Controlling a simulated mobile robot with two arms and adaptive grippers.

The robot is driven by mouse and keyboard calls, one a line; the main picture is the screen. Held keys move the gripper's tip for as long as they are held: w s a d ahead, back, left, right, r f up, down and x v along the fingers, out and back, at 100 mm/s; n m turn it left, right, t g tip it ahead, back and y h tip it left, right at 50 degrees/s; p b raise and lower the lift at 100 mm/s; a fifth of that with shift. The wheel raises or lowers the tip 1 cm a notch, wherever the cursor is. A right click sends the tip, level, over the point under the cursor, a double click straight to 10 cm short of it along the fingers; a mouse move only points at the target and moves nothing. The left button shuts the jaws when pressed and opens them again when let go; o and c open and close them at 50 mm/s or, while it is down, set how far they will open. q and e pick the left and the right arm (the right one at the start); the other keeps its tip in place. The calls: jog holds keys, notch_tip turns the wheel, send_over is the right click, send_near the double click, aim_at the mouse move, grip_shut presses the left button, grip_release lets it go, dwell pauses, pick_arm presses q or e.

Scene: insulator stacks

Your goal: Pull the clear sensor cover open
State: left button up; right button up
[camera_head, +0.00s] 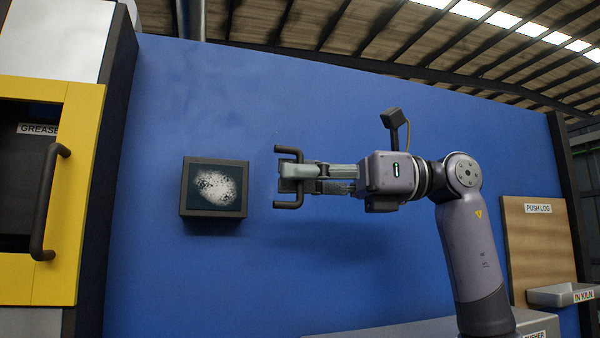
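A dark square sensor box (214,188) with a speckled white patch on its face is on the blue wall, left of centre. Just right of it is a dark C-shaped handle (289,153), standing upright. The clear cover itself hardly shows against the blue; I cannot make out its outline. My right gripper (291,178) comes in from the right, level with the box. Its fingers overlap the middle of the handle and look shut on it. The finger tips hide that part of the handle. My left gripper is out of view.
A yellow-framed grease cabinet (85,190) with a dark handle (47,200) stands at the left. At the right are a wooden push log board (540,245) and a small kiln tray (560,296). A grey ledge (400,332) runs along the bottom. The blue wall (240,90) is otherwise clear.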

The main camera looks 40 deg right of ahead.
jog(key=shift+o, duration=0.2)
jog(key=v, duration=1.2)
jog(key=shift+f, duration=0.1)
dwell(0.4)
